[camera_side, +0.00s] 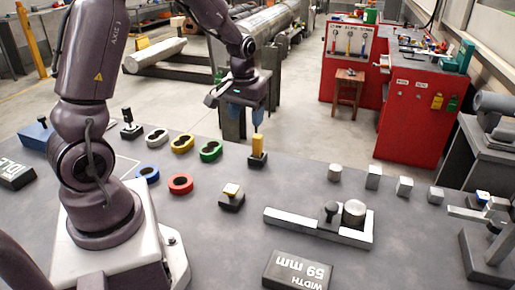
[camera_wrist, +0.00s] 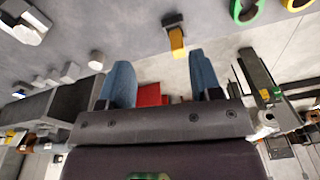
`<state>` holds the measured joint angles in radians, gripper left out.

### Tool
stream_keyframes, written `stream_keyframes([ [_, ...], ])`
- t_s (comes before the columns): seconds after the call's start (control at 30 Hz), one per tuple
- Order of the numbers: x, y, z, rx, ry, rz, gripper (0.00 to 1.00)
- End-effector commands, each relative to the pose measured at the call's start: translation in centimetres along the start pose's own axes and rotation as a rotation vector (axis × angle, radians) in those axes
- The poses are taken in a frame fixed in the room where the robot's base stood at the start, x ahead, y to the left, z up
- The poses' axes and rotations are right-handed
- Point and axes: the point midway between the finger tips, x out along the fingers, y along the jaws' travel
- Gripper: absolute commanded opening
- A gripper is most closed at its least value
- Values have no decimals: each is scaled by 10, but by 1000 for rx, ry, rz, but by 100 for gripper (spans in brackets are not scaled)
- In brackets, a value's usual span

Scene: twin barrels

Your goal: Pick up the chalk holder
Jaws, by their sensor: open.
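A yellow upright piece (camera_side: 258,144) stands in a small dark base (camera_side: 257,160) near the table's far edge; I take it to be the chalk holder, though the frames do not label it. It also shows in the wrist view (camera_wrist: 177,42), with its dark base behind it. My gripper (camera_side: 257,121) hangs pointing down just above it in the side view. In the wrist view my gripper (camera_wrist: 160,62) has its two blue fingers wide apart with nothing between them. The yellow piece lies beyond the fingertips, nearer the right finger's side.
Green (camera_side: 210,151), yellow (camera_side: 182,143) and white (camera_side: 157,138) twin-hole pieces lie left of it. A dark block with a pale top (camera_side: 231,197) stands in front. A metal fixture (camera_side: 318,226) and several small grey pieces are to the right. The table's far edge is close behind.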

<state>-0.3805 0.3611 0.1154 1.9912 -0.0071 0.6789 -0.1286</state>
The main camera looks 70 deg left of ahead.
Motion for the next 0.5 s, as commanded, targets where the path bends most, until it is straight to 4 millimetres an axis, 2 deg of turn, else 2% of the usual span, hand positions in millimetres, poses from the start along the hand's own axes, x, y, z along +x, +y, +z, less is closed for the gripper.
stream_keyframes([
  [0.03,17,-9,-12,-38,-1,-13,58],
  [0.13,36,-18,-36,-94,33,-26,58],
  [0.2,40,-20,-54,-125,81,-26,58],
  [0.27,32,-19,-69,-145,136,-17,58],
  [0.37,41,-18,-72,-167,153,-12,58],
  [0.5,66,-19,-75,-167,150,-13,58],
])
